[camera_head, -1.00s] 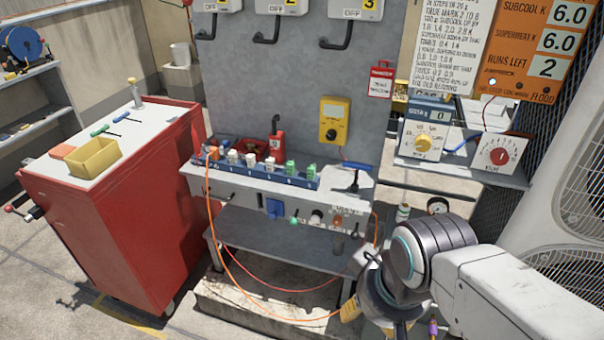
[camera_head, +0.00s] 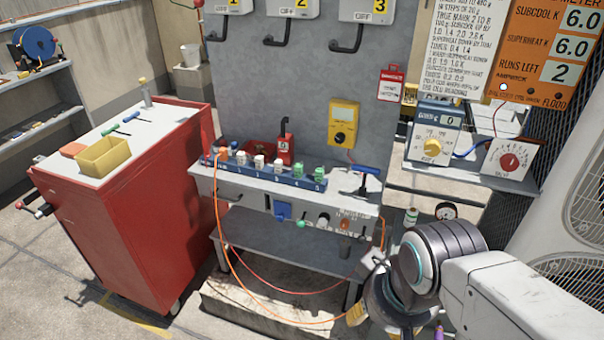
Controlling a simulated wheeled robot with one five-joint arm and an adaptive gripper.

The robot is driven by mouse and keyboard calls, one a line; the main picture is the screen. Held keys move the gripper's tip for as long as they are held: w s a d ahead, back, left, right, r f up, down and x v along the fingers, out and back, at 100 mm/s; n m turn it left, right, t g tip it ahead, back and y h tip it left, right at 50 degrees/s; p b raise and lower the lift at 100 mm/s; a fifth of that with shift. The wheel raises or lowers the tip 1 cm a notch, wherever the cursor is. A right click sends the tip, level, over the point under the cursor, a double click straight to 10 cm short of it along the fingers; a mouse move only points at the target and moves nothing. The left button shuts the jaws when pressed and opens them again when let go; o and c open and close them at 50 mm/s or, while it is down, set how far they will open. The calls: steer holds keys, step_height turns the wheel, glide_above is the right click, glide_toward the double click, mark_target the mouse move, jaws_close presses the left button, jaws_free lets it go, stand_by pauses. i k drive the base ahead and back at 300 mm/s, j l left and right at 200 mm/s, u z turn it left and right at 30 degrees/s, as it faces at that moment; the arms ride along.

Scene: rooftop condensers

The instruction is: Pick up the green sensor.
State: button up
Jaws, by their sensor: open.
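Two small green-topped pieces, either of which may be the green sensor, stand in the blue numbered rack (camera_head: 262,175) on the grey bench. One green piece (camera_head: 299,170) is by number 4; the other (camera_head: 320,173) is at the rack's right end by number 5. A smaller round green part (camera_head: 301,223) shows on the bench front. My gripper (camera_head: 400,326) is at the bottom right, below my wrist, mostly hidden and cut by the frame edge. It is open, right of and nearer than the rack, apart from the green pieces.
White and orange pieces share the rack. A blue-handled tool (camera_head: 366,174) stands on the bench's right. A red cabinet (camera_head: 130,220) with a yellow bin (camera_head: 104,156) is at left. An orange cable (camera_head: 226,245) hangs before the bench. A condenser (camera_head: 560,230) is at right.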

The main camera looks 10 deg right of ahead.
mark_target(297, 167)
steer(key=z, duration=2.45)
steer(key=j+u, duration=0.1)
steer(key=u, duration=2.35)
steer(key=i+j+u, duration=0.1)
steer(key=u, duration=0.4)
steer(key=i+u, duration=0.3)
steer(key=u, duration=0.2)
steer(key=i+u, duration=0.25)
steer(key=u, duration=0.25)
